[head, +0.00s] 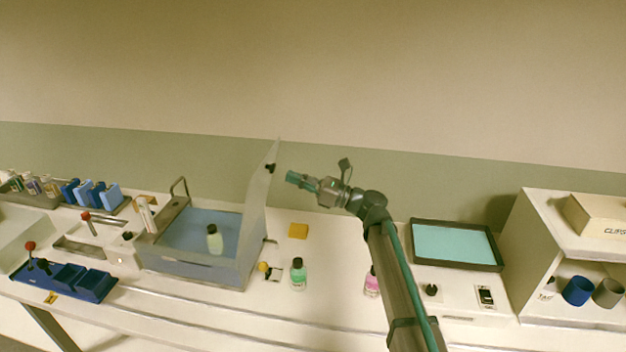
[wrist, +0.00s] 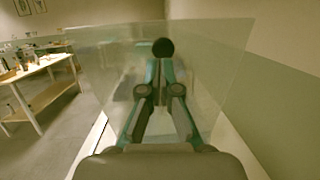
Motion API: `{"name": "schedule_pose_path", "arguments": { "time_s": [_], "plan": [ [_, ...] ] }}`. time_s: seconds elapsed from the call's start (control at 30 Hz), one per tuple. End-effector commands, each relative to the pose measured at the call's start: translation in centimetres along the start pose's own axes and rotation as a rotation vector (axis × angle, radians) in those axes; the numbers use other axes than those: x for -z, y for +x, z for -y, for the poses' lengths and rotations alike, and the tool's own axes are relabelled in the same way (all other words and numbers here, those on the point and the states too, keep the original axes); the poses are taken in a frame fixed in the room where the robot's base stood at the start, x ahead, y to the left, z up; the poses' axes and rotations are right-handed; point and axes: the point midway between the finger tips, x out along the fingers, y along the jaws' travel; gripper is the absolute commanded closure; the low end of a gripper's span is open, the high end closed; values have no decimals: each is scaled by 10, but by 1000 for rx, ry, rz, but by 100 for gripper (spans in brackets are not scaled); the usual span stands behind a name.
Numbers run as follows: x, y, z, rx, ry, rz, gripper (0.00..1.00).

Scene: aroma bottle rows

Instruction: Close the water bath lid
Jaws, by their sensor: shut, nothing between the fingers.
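The water bath (head: 208,270) is a grey box with bluish water and a yellow-green bottle (head: 214,238) in it. Its clear lid (head: 258,200) stands up nearly vertical on the bath's right side, with a dark round knob (head: 270,169) near the top. My gripper (head: 291,177) is shut and empty, just right of the raised lid at about the knob's height. In the wrist view the lid (wrist: 110,70) spreads across the picture in front of my fingers (wrist: 160,75), with the dark knob (wrist: 162,47) just beyond the tips. I cannot tell whether the fingertips touch the lid.
A green bottle (head: 298,273), a pink bottle (head: 372,281) and a yellow block (head: 298,231) stand on the bench right of the bath. A dark-framed teal tray (head: 455,245) and a white shelf (head: 560,255) are farther right. Blue racks (head: 90,284) lie left.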

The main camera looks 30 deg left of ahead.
Motion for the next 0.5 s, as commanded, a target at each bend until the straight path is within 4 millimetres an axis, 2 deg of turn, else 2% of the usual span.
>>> {"name": "schedule_pose_path", "arguments": {
  "time_s": [0.03, 0.2, 0.5],
  "plan": [
    [-3, 10, 1, 0, 1, 0, 100],
    [-2, 26, 1, 0, 1, 0, 100],
    [0, 33, 0, 1, 0, 0, 100]
  ]
}}
